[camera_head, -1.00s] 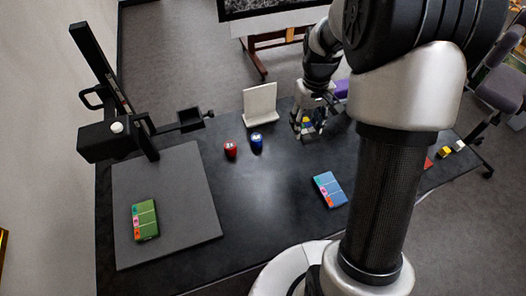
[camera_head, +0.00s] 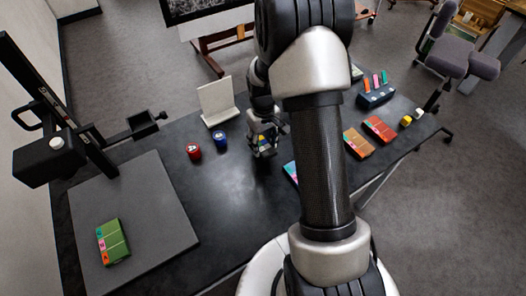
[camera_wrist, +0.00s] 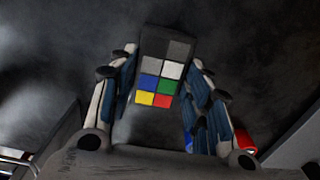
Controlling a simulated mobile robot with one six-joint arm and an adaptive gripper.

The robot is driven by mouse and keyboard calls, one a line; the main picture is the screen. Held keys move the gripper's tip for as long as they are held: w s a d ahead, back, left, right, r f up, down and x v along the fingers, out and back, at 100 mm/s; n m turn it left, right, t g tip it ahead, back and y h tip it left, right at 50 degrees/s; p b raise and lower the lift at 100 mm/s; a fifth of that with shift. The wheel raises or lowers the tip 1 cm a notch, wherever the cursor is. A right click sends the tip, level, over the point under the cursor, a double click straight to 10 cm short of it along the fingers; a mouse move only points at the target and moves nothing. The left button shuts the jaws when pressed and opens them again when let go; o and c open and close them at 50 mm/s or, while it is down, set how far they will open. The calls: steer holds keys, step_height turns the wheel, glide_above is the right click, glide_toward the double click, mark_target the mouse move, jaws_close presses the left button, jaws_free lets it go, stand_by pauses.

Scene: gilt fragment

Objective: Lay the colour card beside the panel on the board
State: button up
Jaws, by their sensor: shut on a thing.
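My gripper (camera_wrist: 165,105) is shut on the colour card (camera_wrist: 163,72), a dark card with grey, white, blue, green, yellow and red patches. In the head view my gripper (camera_head: 264,146) holds it over the middle of the black table, right of the blue cup. The green panel (camera_head: 117,240), with small coloured tabs along its left side, lies on the grey board (camera_head: 160,205) of the stand at the left. The board has bare room to the right of and behind the panel. The card is well apart from the board.
A red cup (camera_head: 193,152) and a blue cup (camera_head: 220,142) stand between my gripper and the board. A white stand (camera_head: 215,103) is behind them. The copy stand's arm (camera_head: 130,131) overhangs the board's back. Orange (camera_head: 358,143) and red (camera_head: 380,128) panels lie at right.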

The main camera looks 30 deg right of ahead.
mark_target(263, 146)
steer(key=shift+f+b, duration=0.55)
steer(key=shift+f, duration=1.55)
steer(key=shift+f, duration=0.15)
steer(key=o, duration=1)
steer(key=shift+o, duration=0.2)
